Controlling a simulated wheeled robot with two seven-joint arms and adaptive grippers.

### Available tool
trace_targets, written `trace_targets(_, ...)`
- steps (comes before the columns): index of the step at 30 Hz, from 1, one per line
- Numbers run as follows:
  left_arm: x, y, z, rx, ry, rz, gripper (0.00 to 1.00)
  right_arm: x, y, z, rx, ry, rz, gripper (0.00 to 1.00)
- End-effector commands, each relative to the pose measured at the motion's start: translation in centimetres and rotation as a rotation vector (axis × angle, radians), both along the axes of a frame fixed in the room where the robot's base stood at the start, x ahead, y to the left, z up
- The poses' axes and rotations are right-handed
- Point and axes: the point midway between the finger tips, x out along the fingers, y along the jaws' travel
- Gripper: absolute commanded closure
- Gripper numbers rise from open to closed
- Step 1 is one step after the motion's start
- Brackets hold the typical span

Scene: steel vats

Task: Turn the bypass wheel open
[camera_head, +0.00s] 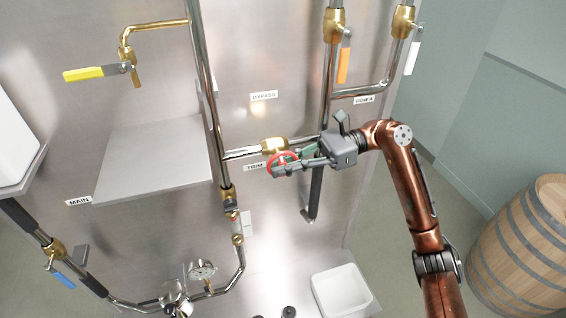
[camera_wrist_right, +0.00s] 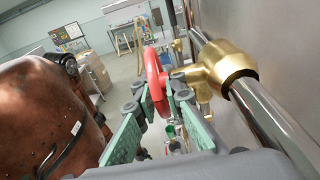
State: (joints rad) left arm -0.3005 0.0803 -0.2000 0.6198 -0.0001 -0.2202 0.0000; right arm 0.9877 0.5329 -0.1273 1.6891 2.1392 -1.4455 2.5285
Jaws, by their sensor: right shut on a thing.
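A small red handwheel (camera_head: 271,164) sits on a brass valve body (camera_head: 274,145) in a short horizontal steel pipe, between a BYPASS label (camera_head: 264,95) above and a TRIM label (camera_head: 254,167) just below. My right gripper (camera_head: 284,164) reaches in from the right and is shut on the wheel's rim. In the right wrist view the red wheel (camera_wrist_right: 154,75) stands edge-on between the green finger pads, with the brass valve body (camera_wrist_right: 222,67) to its right. The fingers hide part of the wheel in the head view. My left gripper is not in view.
A yellow-handled valve (camera_head: 92,73) is at upper left; orange (camera_head: 343,65) and white (camera_head: 412,58) handles hang at upper right. A blue handle (camera_head: 64,280) and a gauge (camera_head: 202,271) are lower left. A white bin (camera_head: 341,292) and barrel (camera_head: 525,250) stand below right.

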Motion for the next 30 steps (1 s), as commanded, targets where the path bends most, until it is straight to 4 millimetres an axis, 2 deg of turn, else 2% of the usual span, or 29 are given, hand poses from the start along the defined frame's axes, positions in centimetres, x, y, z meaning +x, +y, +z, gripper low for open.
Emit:
trace_targets(15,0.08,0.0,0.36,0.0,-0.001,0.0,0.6,0.16,-0.21,0.26,-0.344,-0.116,-0.005,1.0)
trace_targets(30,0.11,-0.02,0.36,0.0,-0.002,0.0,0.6,0.17,-0.24,0.15,-0.456,-0.15,-0.004,1.0)
